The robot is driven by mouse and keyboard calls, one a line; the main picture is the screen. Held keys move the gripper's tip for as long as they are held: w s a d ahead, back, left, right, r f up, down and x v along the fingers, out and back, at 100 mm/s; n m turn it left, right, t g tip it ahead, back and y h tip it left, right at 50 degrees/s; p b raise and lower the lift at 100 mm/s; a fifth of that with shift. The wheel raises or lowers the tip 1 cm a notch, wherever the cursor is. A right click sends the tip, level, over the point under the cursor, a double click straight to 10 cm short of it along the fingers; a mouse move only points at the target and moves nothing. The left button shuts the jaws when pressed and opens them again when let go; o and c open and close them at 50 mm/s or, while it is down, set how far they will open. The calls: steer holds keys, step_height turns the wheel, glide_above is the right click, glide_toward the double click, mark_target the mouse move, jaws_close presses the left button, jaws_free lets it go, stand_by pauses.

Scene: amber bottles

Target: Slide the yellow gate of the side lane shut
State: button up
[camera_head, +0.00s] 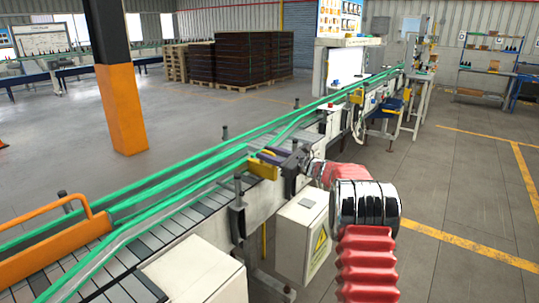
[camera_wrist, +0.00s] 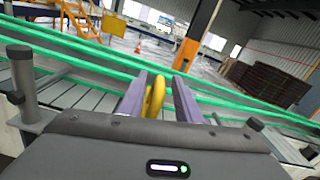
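The yellow gate (camera_head: 262,168) shows in the head view at the near side of the conveyor, beside the green rails. My gripper (camera_head: 270,156) reaches over the conveyor edge right at it, its purple fingers partly in front of it. In the wrist view a rounded yellow part (camera_wrist: 153,97), seemingly the gate's handle, stands between the two fingers of my gripper (camera_wrist: 157,97). The fingers are apart. The yellow part lies close to the left finger, and a gap shows on its right. The gate's lower part and its track are hidden in the wrist view by my gripper body.
The conveyor (camera_head: 175,228) with green guide rails (camera_head: 190,180) runs from front left to back right. A grey box with a warning sign (camera_head: 303,237) hangs at its near side. An orange frame (camera_head: 50,245) stands at the left.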

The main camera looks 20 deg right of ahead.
steer(key=shift+c, duration=0.2)
jaws_close()
steer(key=shift+d, duration=0.1)
steer(key=shift+d+r, duration=0.1)
